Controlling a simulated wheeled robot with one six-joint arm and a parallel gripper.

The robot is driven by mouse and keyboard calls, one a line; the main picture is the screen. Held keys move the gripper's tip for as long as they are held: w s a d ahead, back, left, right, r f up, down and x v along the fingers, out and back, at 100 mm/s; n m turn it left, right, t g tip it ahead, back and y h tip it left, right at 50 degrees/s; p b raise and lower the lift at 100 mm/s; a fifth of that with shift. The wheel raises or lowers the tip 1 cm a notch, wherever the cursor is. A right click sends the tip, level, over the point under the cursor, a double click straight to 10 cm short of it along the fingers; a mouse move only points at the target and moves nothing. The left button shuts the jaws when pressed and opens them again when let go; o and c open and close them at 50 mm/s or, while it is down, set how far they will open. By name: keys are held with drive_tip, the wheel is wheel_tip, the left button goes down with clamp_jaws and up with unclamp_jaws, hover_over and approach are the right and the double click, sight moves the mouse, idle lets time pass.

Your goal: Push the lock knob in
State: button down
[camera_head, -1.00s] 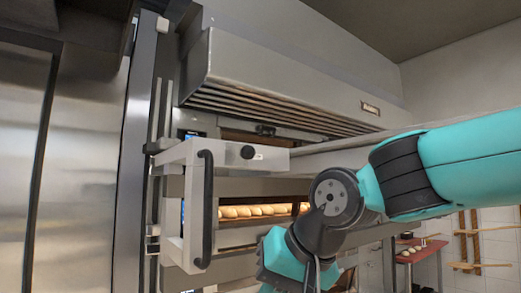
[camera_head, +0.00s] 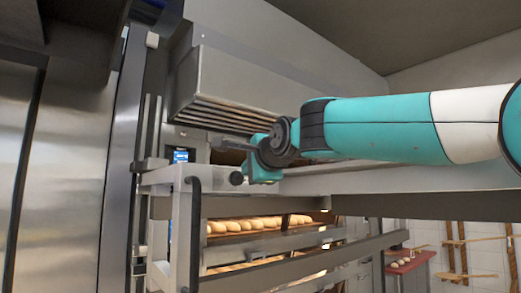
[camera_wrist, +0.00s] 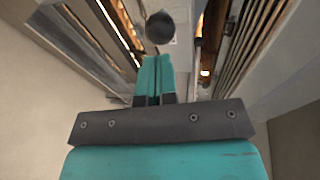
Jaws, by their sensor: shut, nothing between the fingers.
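The lock knob (camera_head: 236,178) is a small round black knob on the upper bar of the pale metal frame (camera_head: 208,172) at the front of the oven. In the wrist view the knob (camera_wrist: 160,28) is a dark ball just past my fingertips, nearly in line with them. My gripper (camera_head: 250,173) is shut and empty, its teal fingers beside the knob in the head view. In the wrist view the shut fingers (camera_wrist: 154,62) point towards the knob with a small apparent gap. I cannot tell whether they touch.
A black vertical handle (camera_head: 195,232) is on the frame below and left of the knob. Bread rolls (camera_head: 245,225) lie on an oven deck below. A louvred hood (camera_head: 225,85) overhangs above. A red-topped table (camera_head: 412,262) stands at the lower right.

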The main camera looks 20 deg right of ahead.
sight(237, 174)
drive_tip(key=p+x, duration=0.2)
drive_tip(key=x, duration=0.2)
drive_tip(key=shift+w, duration=0.2)
drive_tip(key=w, duration=0.1)
drive_tip(key=w+a+p, duration=0.1)
drive_tip(key=shift+w, duration=0.3)
drive_tip(key=shift+s+d+r, duration=0.1)
